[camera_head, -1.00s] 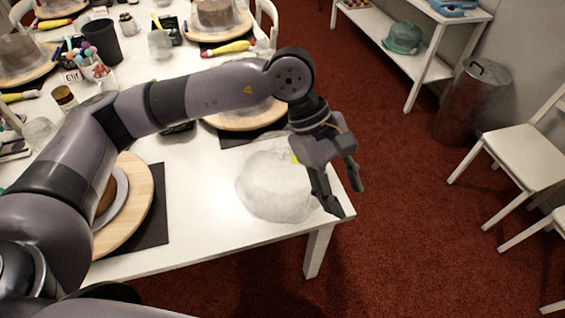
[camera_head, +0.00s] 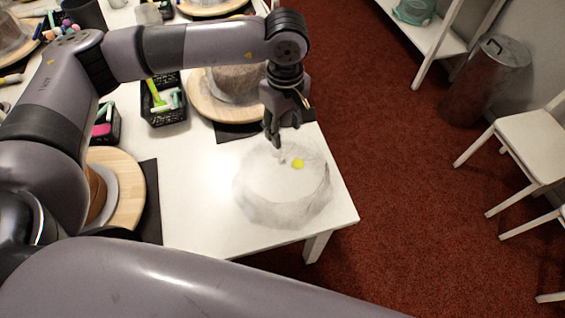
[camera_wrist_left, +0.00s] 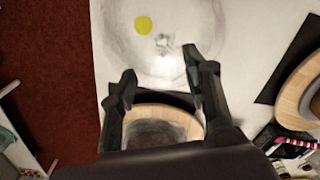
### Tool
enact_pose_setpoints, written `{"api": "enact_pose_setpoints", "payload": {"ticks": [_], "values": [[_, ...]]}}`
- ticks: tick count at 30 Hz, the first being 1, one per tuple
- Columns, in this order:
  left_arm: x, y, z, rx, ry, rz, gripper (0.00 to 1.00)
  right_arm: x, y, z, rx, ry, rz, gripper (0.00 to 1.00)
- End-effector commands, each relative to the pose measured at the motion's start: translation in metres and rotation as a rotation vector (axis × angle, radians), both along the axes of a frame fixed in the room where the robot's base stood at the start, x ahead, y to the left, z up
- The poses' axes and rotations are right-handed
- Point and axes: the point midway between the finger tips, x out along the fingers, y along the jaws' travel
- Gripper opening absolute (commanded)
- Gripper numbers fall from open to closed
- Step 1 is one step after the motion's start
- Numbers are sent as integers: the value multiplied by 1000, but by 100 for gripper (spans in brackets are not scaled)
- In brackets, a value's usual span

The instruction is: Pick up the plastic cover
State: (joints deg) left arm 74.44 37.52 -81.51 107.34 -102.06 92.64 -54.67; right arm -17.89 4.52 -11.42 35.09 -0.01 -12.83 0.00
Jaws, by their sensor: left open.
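The plastic cover (camera_head: 283,187) is a cloudy, see-through dome with a small knob on top and a yellow dot. It stands near the corner of the white table. In the left wrist view the cover (camera_wrist_left: 180,62) fills the upper middle, with its knob just beyond the fingertips. My left gripper (camera_head: 281,138) points down above the far side of the cover, close to the knob. In the left wrist view my left gripper (camera_wrist_left: 160,78) has its fingers apart with nothing between them. Contact with the cover cannot be told. My right gripper is not in view.
A wooden turntable with a covered cake (camera_head: 233,90) stands behind the cover. Another wooden turntable (camera_head: 128,190) with a brown cake is to the left. A black basket (camera_head: 163,103) holds tools. Bare table (camera_head: 195,190) lies left of the cover.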

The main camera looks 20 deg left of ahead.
Motion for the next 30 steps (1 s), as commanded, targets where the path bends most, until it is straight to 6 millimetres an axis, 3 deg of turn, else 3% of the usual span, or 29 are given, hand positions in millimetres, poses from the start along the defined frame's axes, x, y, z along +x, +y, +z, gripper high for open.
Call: {"api": "enact_pose_setpoints", "payload": {"ticks": [5, 9, 15, 20, 24, 30], "values": [[-1, 0, -35, 1, 3, 1, 44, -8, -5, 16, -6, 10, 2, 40], [0, 0, -54, 0, 2, 1, 44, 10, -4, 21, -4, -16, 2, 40], [-2, 1, -66, 0, 2, 1, 44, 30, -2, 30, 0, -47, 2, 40], [-6, 4, -87, 1, 4, 2, 44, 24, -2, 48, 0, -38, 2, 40], [-5, 4, -107, 0, 2, 1, 44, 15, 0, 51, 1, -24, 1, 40], [-4, 4, -114, -1, 0, 1, 44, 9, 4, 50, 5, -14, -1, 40]]}}
